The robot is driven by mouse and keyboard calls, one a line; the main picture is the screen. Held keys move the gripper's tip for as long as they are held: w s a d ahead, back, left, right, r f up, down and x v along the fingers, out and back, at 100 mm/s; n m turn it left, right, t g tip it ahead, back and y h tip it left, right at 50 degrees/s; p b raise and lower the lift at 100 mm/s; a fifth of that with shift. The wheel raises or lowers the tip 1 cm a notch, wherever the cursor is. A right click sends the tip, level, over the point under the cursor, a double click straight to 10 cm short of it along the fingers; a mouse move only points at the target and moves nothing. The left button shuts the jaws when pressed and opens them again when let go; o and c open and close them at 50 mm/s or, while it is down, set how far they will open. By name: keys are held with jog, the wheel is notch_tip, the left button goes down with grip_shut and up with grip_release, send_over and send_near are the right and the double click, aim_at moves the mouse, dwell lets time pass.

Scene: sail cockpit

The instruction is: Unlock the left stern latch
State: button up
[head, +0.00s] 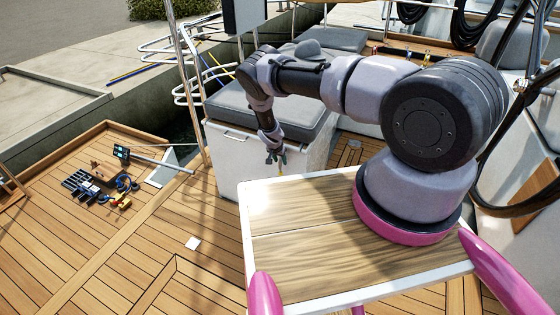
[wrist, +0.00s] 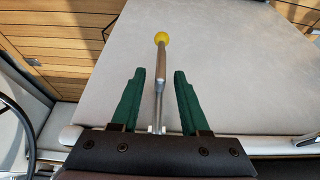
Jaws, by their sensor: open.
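A thin metal lever (wrist: 160,65) with a yellow ball knob (wrist: 161,38) shows in the wrist view; it looks like the latch handle. My gripper (wrist: 159,73) is open, its green fingers on either side of the lever with a gap on both sides. The knob lies just beyond the fingertips in that picture. In the head view my gripper (head: 277,158) hangs beside the front of a white locker with a grey cushion, with a speck of yellow just under it. The lever's base is partly hidden by my gripper.
The white locker (head: 226,160) with its grey cushion (head: 235,108) stands close behind my gripper. The deck at front left is mostly clear.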

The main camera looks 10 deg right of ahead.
grip_shut()
dwell(1.4)
